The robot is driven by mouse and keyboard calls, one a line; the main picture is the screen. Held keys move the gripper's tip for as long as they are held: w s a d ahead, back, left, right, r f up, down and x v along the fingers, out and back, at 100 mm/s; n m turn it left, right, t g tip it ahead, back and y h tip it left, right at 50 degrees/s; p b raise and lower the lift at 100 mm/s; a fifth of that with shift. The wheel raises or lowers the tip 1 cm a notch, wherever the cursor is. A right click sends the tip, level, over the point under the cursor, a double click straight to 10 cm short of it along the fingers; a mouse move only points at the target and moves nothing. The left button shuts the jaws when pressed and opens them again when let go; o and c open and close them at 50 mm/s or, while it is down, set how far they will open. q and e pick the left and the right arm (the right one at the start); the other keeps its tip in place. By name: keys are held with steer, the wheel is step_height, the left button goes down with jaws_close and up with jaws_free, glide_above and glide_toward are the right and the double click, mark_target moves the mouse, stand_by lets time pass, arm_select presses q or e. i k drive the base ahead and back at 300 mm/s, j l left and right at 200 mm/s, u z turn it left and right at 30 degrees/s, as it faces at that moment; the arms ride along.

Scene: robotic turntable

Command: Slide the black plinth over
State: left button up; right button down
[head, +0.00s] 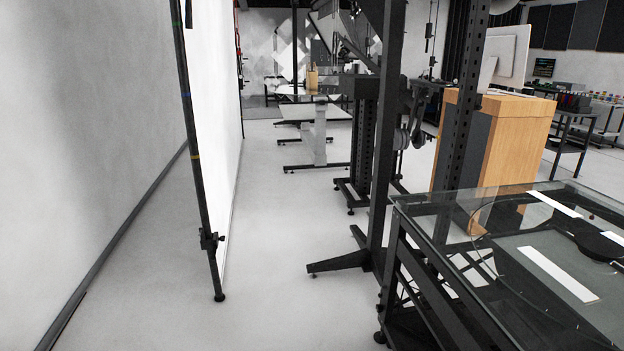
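I cannot pick out a black plinth for certain in the head view. A glass-topped table with a black frame (405,262) stands at the lower right. Through or on its top show white strips (557,273) and a dark rounded shape (584,240), cut off by the right edge; I cannot tell what this shape is. Neither of my grippers is in view.
A white panel (215,110) with a black pole (203,190) stands at left. Black uprights with a floor foot (340,263) stand mid-right. A wooden cabinet (515,140) holds a monitor (508,55). Light desks (315,113) stand farther back. Grey floor (270,235) between is clear.

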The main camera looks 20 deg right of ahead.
mark_target(597, 247)
steer(key=i+z, duration=0.2)
steer(key=i, duration=0.4)
steer(key=i+j+z, duration=0.2)
steer(key=i, duration=0.45)
steer(key=i+z, duration=0.45)
steer(key=i+j+z, duration=0.25)
steer(key=z, duration=0.25)
steer(key=i+j, duration=0.05)
steer(key=i, duration=0.05)
